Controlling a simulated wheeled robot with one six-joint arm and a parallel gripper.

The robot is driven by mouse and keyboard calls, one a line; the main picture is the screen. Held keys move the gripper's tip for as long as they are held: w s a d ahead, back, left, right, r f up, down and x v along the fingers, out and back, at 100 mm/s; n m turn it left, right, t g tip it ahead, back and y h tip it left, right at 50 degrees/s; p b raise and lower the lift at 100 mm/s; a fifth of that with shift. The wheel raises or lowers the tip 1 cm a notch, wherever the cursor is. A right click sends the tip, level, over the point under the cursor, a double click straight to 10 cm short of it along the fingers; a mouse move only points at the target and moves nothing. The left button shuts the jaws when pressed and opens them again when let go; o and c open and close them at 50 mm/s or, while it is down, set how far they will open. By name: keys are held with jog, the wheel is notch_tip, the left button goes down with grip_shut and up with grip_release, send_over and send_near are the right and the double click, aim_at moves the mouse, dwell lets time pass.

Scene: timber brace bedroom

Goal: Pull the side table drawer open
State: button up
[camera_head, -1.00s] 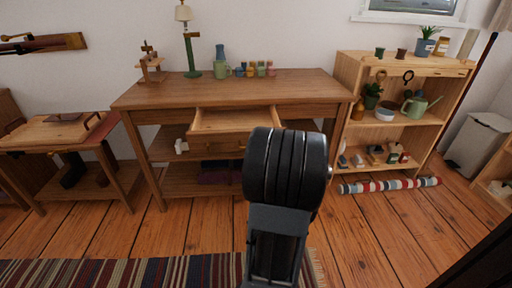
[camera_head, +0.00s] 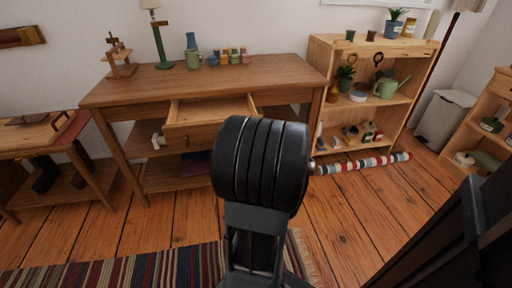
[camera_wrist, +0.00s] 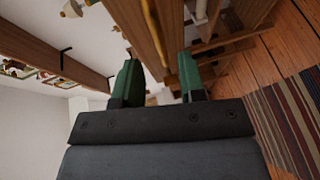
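The wooden table (camera_head: 285,72) stands against the wall in the head view. Its drawer (camera_head: 212,109) sticks out from under the top, with its inside visible from above. My arm covers part of the table's right front. My gripper's fingertips are hidden behind my arm in the head view. In the wrist view my gripper (camera_wrist: 160,80) has two green fingers standing apart. Wooden boards and a thin yellowish strip show between and beyond the fingers. I cannot tell whether either finger touches them.
A low table (camera_head: 40,146) stands left. A striped rug (camera_head: 150,268) lies in front.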

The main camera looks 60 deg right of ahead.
jog(key=v, duration=0.8)
jog(key=shift+w+r, duration=0.1)
jog(key=shift+r, duration=0.05)
